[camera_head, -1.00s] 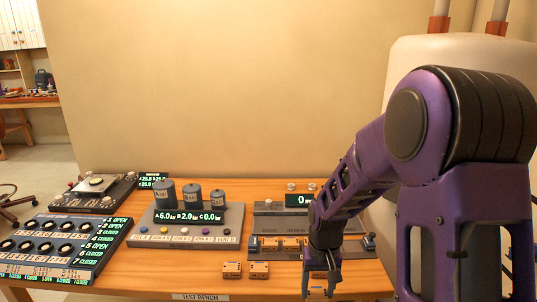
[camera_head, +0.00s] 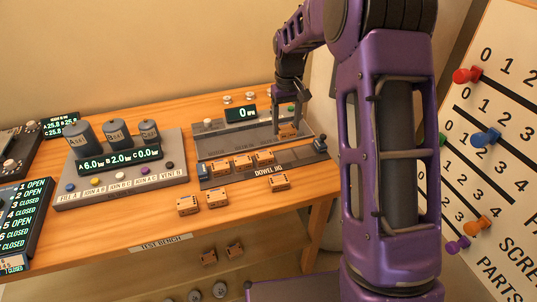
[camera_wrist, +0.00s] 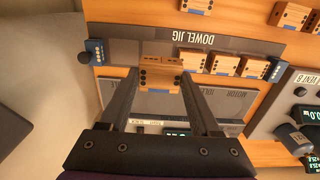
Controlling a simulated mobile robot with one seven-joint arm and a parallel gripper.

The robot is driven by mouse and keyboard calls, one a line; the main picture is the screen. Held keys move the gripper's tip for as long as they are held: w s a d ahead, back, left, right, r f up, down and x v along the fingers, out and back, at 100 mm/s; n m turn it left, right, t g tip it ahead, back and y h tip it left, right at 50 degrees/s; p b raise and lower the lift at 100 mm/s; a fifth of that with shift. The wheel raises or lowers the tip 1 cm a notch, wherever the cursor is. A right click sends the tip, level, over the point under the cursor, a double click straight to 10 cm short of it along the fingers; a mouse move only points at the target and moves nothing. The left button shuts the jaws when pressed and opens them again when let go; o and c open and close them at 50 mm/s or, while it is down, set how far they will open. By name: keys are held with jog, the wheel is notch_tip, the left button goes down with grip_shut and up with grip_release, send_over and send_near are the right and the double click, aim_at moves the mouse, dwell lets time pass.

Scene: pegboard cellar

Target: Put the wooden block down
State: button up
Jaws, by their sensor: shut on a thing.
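My gripper (camera_head: 288,125) is shut on a wooden block (camera_head: 288,132) at the back right of the bench. In the wrist view the held block (camera_wrist: 160,78) sits between the two fingers, with dark holes in its face. The dark dowel jig strip (camera_head: 215,182) runs just in front of it, with several similar blocks (camera_head: 242,162) in a row along its left part. The right part of the strip has no block on it. In the wrist view the jig (camera_wrist: 225,43) passes beside the held block. I cannot tell the gap below the block.
Two loose blocks (camera_head: 187,205) (camera_head: 216,199) and a third (camera_head: 279,182) lie in front of the jig. A grey panel with a display (camera_head: 241,114) stands behind it. A canister console (camera_head: 120,180) is at left, a pegboard (camera_head: 500,150) at right.

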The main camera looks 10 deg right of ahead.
jog(key=shift+w+d+r, duration=0.1)
jog(key=shift+w+r, duration=0.1)
jog(key=shift+w, duration=0.2)
jog(key=shift+w+f, duration=0.1)
jog(key=shift+f, duration=0.05)
notch_tip(320, 180, down, 9)
jog(key=shift+f, duration=0.2)
jog(key=shift+f, duration=0.1)
jog(key=shift+f+b, duration=0.15)
jog(key=shift+b, duration=0.25)
jog(key=o, duration=1)
jog(key=shift+o, duration=0.2)
notch_tip(320, 180, up, 12)
jog(key=shift+r+p, duration=0.25)
jog(key=shift+p, duration=0.25)
